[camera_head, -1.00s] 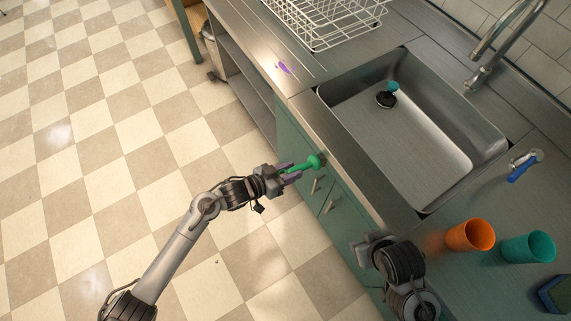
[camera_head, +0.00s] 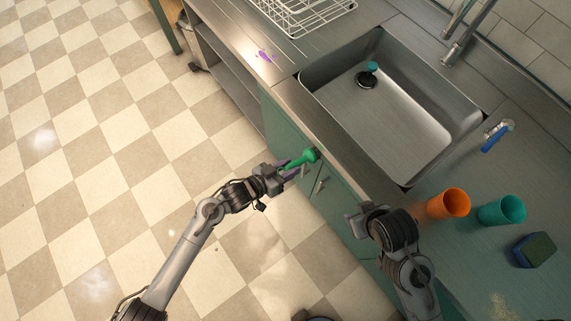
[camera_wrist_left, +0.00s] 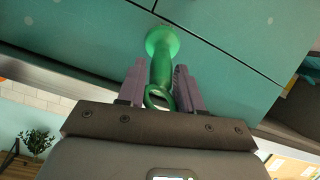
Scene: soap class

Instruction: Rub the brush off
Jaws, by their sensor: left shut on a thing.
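A green brush (camera_head: 310,155) is held in my left gripper (camera_head: 288,168), out over the floor beside the green cabinet front. Its rounded end points up and right, close to the counter's front edge. In the left wrist view the brush (camera_wrist_left: 161,62) sits between the two purple fingers, with its looped handle end nearest the wrist. My left gripper is shut on it. My right gripper (camera_head: 363,222) is low over the counter's front edge, left of the orange cup. Its fingers are too unclear to tell whether it is open.
The steel sink (camera_head: 400,115) holds a dark plug with a teal top (camera_head: 368,74). A purple mark (camera_head: 264,56) lies on the counter beyond it. An orange cup (camera_head: 449,204), teal cup (camera_head: 503,211), sponge (camera_head: 535,249) and white dish rack (camera_head: 305,15) stand around the sink.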

